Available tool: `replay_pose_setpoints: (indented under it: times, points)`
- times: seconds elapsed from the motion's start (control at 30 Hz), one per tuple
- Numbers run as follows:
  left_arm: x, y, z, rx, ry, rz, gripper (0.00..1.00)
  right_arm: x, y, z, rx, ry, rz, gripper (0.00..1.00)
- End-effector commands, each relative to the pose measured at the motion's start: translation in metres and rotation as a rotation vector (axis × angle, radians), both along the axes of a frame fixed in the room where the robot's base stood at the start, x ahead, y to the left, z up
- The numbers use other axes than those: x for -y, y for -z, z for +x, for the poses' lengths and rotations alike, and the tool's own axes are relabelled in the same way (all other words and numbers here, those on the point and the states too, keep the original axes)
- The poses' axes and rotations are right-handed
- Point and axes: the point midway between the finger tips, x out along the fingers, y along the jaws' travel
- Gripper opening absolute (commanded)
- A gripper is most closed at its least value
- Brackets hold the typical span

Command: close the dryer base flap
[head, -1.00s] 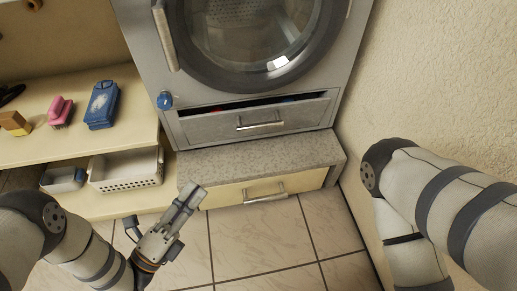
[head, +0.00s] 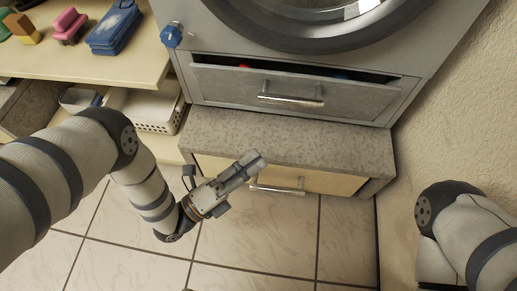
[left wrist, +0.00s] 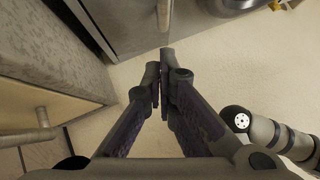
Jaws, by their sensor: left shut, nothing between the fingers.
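The dryer base flap (head: 300,92) is the grey panel with a bar handle (head: 290,97) below the drum door in the head view. It is tipped partly open, with a dark gap along its top edge. Small bits of red and blue show inside the gap. My left gripper (head: 254,163) is shut and empty. In the head view it appears in front of the speckled plinth, lower than the flap and apart from it. In the left wrist view its fingertips (left wrist: 165,62) are together. My right arm shows at the right, but its gripper is out of view.
The speckled plinth (head: 285,143) juts out under the flap, with a cream drawer and handle (head: 277,190) below. A wall (head: 465,120) bounds the right. Tiled floor is clear.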

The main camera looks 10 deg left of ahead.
Motion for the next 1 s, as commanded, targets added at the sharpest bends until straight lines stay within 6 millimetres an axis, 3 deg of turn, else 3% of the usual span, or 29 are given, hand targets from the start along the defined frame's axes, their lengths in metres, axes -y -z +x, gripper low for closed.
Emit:
replay_pose_setpoints:
  times: [0.33,0.6,1.0]
  points:
    - [0.054,-0.02,0.05,-0.001,0.002,-0.002,0.0,0.001,0.013,-0.007,-0.035,-0.004,0.002,0.0]
    - [0.053,-0.035,0.082,-0.001,-0.001,0.0,0.0,0.001,0.019,-0.01,-0.054,-0.006,0.003,0.0]
    - [0.053,-0.039,0.086,-0.004,-0.001,0.001,0.0,0.001,0.017,-0.01,-0.053,-0.006,0.003,0.0]
